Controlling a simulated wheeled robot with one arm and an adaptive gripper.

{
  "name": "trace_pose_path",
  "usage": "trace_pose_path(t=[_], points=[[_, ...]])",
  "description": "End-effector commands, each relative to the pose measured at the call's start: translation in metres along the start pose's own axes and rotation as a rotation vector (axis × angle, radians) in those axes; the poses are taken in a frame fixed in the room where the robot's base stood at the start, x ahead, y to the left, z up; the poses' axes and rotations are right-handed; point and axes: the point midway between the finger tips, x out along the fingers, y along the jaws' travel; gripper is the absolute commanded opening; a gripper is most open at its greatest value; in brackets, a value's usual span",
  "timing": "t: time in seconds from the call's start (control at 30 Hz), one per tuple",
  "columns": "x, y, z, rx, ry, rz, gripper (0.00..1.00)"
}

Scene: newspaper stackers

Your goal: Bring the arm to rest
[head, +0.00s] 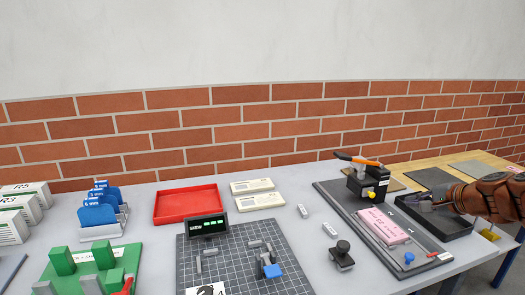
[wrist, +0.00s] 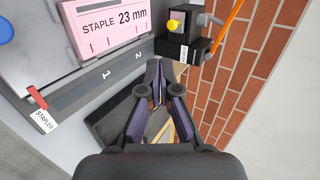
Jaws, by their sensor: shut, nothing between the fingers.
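My gripper (head: 428,203) is at the right end of the table in the head view, over a black tray (head: 459,226). In the wrist view my gripper (wrist: 157,88) has its fingers together and holds nothing. The fingers are above the black tray (wrist: 102,128), apart from the stapler. My brown arm reaches in from the right edge of the head view.
A red tray (head: 187,204), green fixture (head: 112,262) and gridded mat (head: 228,262) lie left. A brick wall (head: 230,125) is behind.

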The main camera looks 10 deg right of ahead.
Motion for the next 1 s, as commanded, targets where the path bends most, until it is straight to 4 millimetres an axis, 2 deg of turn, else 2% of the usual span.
trace_pose_path(t=[0.07,0.17,0.27,0.3,0.47,0.5,0.6,0.7,0.83,1.0], points=[[0.002,-0.004,0.01,-0.019,-0.017,0.009,0.0],[0.008,-0.012,0.045,-0.084,-0.074,0.04,0.0],[0.014,-0.018,0.1,-0.193,-0.165,0.099,0.0],[0.014,-0.019,0.126,-0.242,-0.208,0.125,0.0],[0.005,-0.006,0.224,-0.459,-0.374,0.252,0.0],[-0.001,0.001,0.247,-0.515,-0.417,0.288,0.0],[-0.022,0.023,0.298,-0.659,-0.514,0.381,0.0],[-0.048,0.05,0.335,-0.793,-0.601,0.479,0.0],[-0.089,0.087,0.366,-0.956,-0.693,0.61,0.0],[-0.144,0.131,0.378,-1.132,-0.779,0.77,0.0]])
